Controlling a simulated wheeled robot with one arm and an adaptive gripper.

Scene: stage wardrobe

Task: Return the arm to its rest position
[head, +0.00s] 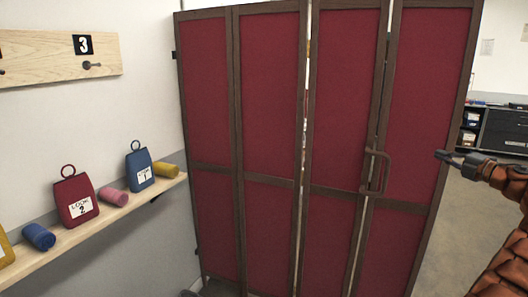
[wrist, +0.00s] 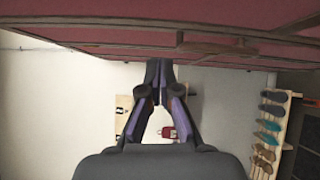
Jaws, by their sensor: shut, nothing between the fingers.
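My gripper (head: 442,156) is at the right of the head view, at the end of my orange-brown arm. It points left toward the folding screen (head: 342,120), near the screen's handle (head: 376,171). It looks apart from the handle. In the wrist view my gripper (wrist: 159,72) has its dark fingers meeting at the tips, with nothing held. The dark red screen spans the top of that view. Much of my arm is outside the head view.
A wooden shelf (head: 88,229) on the left wall holds a red tag (head: 76,199), a blue tag (head: 140,166) and several coloured rolls. A hook board (head: 45,60) hangs above. A dark cabinet (head: 505,131) stands far right. Floor shows between screen and cabinet.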

